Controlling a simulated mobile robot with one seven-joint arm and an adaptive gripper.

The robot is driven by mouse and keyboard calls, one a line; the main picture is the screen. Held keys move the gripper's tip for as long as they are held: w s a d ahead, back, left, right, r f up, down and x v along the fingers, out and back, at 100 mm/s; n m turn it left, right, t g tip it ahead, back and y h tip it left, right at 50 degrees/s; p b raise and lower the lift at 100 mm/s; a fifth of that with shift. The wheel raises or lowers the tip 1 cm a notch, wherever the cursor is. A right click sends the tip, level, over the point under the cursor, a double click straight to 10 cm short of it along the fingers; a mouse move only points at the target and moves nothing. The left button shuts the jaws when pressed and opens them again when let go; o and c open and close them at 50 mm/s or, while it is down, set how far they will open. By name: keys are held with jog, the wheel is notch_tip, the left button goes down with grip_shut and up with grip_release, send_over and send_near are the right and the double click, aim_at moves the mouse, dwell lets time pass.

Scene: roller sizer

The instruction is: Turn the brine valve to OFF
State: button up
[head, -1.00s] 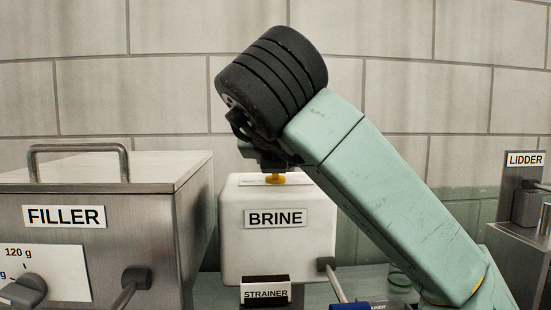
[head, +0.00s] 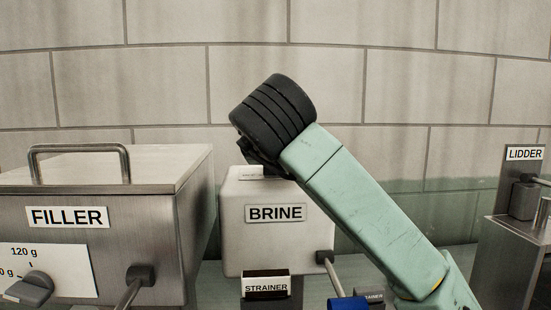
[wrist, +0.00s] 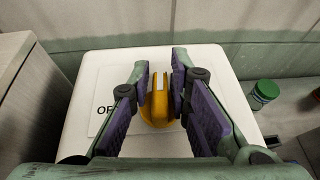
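The brine tank (head: 236,240) is a white box labelled BRINE; its top (wrist: 100,65) fills the middle of the wrist view. The yellow valve handle (wrist: 158,105) stands on that top, with its raised grip pointing away from me. My gripper (wrist: 160,78) is lowered over it, with one purple pad on each side. The fingers look apart, with a gap showing at the right side of the grip. A white plate (wrist: 92,88) left of the valve shows "OF", the rest hidden by the left finger. In the head view my gripper (head: 262,168) hides the valve.
The steel filler (head: 190,230) with a top handle stands close at the left. The lidder (head: 525,190) is at the far right. A strainer label (head: 266,286) and blue object (head: 348,303) are in front. A green-lidded jar (wrist: 264,94) stands right of the tank. A wall is behind.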

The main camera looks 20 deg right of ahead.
grip_shut()
jog(key=shift+n+y, duration=0.3)
jog(key=shift+f+n+t+y+b, duration=0.1)
jog(key=shift+n+t+y+b, duration=0.3)
jog(key=shift+n+y+b, duration=0.55)
jog(key=n+y, duration=0.2)
jog(key=y, duration=0.1)
jog(key=shift+a+n+y, duration=0.1)
jog(key=shift+n+y, duration=0.15)
jog(key=shift+n, duration=0.1)
jog(key=n+y, duration=0.1)
jog(key=n+y+p, duration=0.1)
jog(key=y, duration=0.1)
jog(key=n+g+y+p, duration=0.1)
jog(key=shift+a+r+n, duration=0.15)
jog(key=shift+r+n, duration=0.1)
jog(key=shift+n, duration=0.05)
jog(key=n+g+y, duration=0.1)
jog(key=n+y, duration=0.1)
jog(key=n+g+y+p, duration=0.1)
jog(key=n+g+y, duration=0.1)
jog(key=shift+a+n+y, duration=0.2)
jog(key=shift+n+y, duration=0.1)
jog(key=shift+s+a+f+n+g+y, duration=0.15)
jog(key=shift+n+g+y, duration=0.55)
jog(key=shift+n+g, duration=0.45)
jog(key=shift+s+n+g+y, duration=0.1)
jog(key=shift+n+g+y, duration=0.6)
jog(key=shift+n+g, duration=0.4)
